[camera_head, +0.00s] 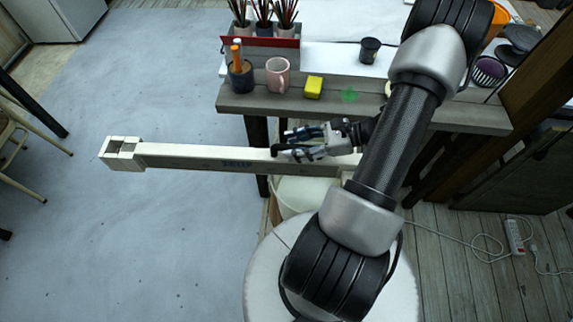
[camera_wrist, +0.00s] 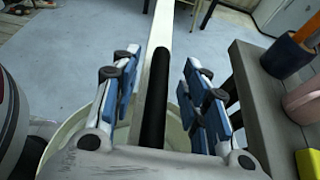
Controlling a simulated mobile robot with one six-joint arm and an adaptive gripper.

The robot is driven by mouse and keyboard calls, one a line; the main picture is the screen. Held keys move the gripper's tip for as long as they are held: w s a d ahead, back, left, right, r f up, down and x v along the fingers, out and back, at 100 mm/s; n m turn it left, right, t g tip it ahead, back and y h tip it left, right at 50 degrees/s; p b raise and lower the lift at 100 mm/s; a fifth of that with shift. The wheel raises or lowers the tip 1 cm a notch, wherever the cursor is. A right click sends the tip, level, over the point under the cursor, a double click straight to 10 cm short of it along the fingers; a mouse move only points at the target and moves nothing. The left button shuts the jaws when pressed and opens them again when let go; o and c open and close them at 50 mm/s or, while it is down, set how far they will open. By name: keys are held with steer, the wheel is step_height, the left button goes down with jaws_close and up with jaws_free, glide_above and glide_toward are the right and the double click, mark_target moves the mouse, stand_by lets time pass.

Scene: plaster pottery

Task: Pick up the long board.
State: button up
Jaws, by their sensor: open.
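The long board (camera_head: 205,157) is a pale, narrow beam with faint lettering on its side and a box-like end at the left. It stretches across the middle of the head view, over the floor, and its right part goes behind my arm. My gripper (camera_head: 287,144) is at the board's right part, its fingers pointing left along it. In the wrist view, the board (camera_wrist: 164,32) runs away between the two spread, blue-padded fingers of my gripper (camera_wrist: 160,68). The fingers are open. A dark bar hides part of the board there, and contact cannot be told.
A grey bench (camera_head: 420,117) stands behind, holding a dark cup with orange tools (camera_head: 241,78), a pink mug (camera_head: 278,75), a yellow block (camera_head: 313,87) and a green glowing spot (camera_head: 349,95). A pale bucket (camera_head: 302,193) is under the board.

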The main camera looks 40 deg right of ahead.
steer(key=shift+b+x, duration=0.35)
steer(key=shift+x, duration=1.2)
steer(key=shift+c, duration=0.2)
jaws_close()
steer(key=shift+r, duration=0.15)
